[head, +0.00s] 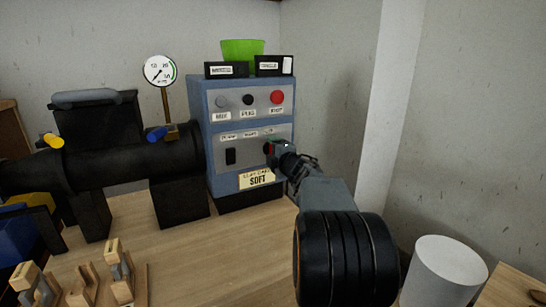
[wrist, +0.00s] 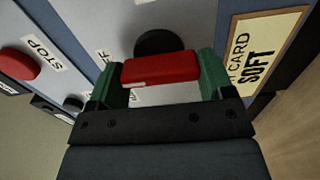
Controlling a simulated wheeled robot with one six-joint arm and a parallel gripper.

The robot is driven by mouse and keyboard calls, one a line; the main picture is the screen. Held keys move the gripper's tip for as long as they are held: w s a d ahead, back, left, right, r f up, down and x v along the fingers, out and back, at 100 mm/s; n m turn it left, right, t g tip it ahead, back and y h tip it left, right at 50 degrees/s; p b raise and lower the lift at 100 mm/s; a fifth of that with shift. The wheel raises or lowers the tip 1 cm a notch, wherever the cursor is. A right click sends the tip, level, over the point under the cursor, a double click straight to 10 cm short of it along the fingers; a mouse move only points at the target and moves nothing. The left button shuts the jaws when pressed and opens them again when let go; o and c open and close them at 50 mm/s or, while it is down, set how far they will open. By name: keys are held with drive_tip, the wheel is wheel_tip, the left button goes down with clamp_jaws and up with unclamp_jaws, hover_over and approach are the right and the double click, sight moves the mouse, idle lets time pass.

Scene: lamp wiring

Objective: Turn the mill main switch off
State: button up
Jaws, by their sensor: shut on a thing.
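The blue control box (head: 210,160) stands at the back of the bench. In the wrist view, a red switch handle (wrist: 160,68) sits on a round black base (wrist: 158,42) on the box's grey panel. My gripper (wrist: 160,80) has its green fingers closed on both ends of the red handle. In the head view, my gripper (head: 276,149) is at the right side of the lower panel and hides most of the handle. A label by the handle is partly hidden; "FF" shows on it.
The upper panel has a red STOP button (head: 277,97). A card reading SOFT (head: 257,179) is below. A black machine barrel (head: 120,160) and gauge (head: 159,70) stand left. A white cylinder (head: 445,270) is at front right.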

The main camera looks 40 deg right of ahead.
idle(0.5)
drive_tip(key=o, duration=0.9)
drive_tip(key=shift+s+a+p, duration=0.3)
drive_tip(key=shift+s+p, duration=0.15)
drive_tip(key=shift+s, duration=1.85)
drive_tip(key=shift+s+a+p, duration=0.35)
drive_tip(key=shift+s+p, duration=0.1)
drive_tip(key=shift+s, duration=1.8)
drive_tip(key=shift+s+a+p, duration=0.3)
drive_tip(key=shift+s+p, duration=0.15)
drive_tip(key=shift+s, duration=1.85)
